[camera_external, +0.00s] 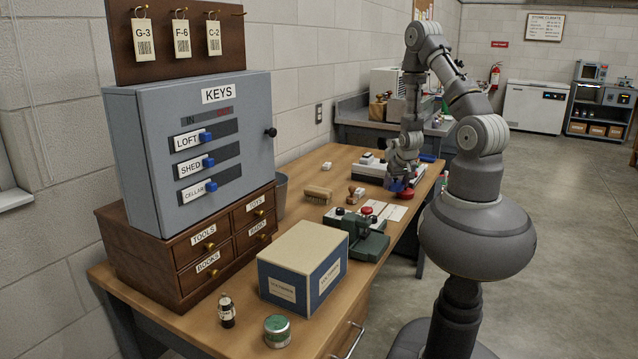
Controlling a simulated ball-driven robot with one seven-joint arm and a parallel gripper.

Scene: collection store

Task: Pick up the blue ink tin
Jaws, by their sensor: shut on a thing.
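The blue ink tin (396,185) shows as a small blue shape at the far part of the wooden desk. My gripper (398,181) points down and is shut on it. The fingers hide part of the tin, and I cannot tell whether it touches what is below. A red tin (406,194) sits right beside and below it, close to the desk's right edge.
A green-lidded tin (277,331) and a small dark bottle (226,311) stand at the near end. A blue-and-cream box (303,270), a green stamping machine (366,236), a brush (318,194) and a wooden stamp (355,196) share the desk. The grey key cabinet (255,165) stands left.

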